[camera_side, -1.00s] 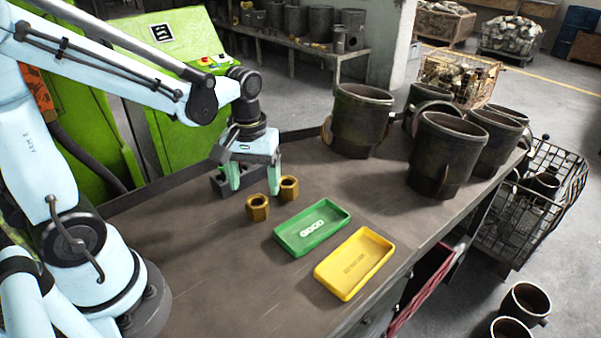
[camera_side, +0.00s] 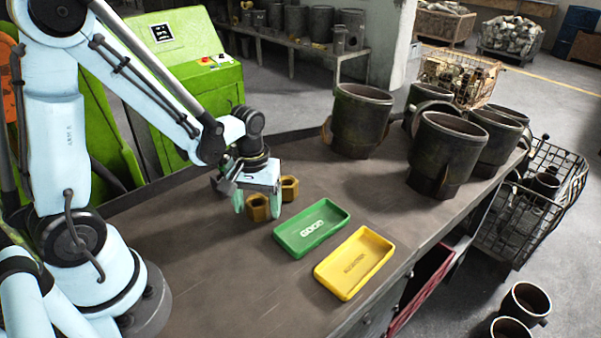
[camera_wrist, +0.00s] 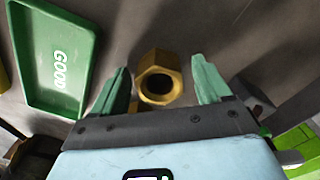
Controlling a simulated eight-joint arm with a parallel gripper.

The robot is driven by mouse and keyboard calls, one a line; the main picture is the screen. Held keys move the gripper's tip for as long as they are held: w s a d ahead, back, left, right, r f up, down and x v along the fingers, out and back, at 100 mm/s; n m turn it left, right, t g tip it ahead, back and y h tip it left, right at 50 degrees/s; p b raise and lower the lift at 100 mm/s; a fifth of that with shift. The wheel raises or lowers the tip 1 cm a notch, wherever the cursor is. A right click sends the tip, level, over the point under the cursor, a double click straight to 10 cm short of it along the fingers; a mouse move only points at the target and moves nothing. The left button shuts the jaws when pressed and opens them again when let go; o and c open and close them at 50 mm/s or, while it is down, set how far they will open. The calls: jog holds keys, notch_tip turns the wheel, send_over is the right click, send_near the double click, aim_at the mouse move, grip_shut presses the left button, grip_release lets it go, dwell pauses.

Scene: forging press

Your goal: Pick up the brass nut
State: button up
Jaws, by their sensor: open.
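Two brass hex nuts stand on the workbench in the side view: a nearer one (camera_side: 257,208) and another one (camera_side: 290,188) just behind it to the right. My gripper (camera_side: 257,203) is low over the bench, with its green fingers apart and on either side of the nearer nut in this view. In the wrist view, one nut (camera_wrist: 161,62) shows its hole and sits between the spread fingers of my gripper (camera_wrist: 161,68). Bare gaps show on both sides of it, so nothing is held.
A green tray marked GOOD (camera_side: 293,240) and a yellow tray (camera_side: 342,285) lie right of the nuts. The green tray shows at left in the wrist view (camera_wrist: 62,30). Large dark metal cylinders (camera_side: 358,122) stand at the bench's far right. The front left bench is clear.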

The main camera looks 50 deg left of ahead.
jog(key=c, duration=1.4)
jog(key=shift+r, duration=0.1)
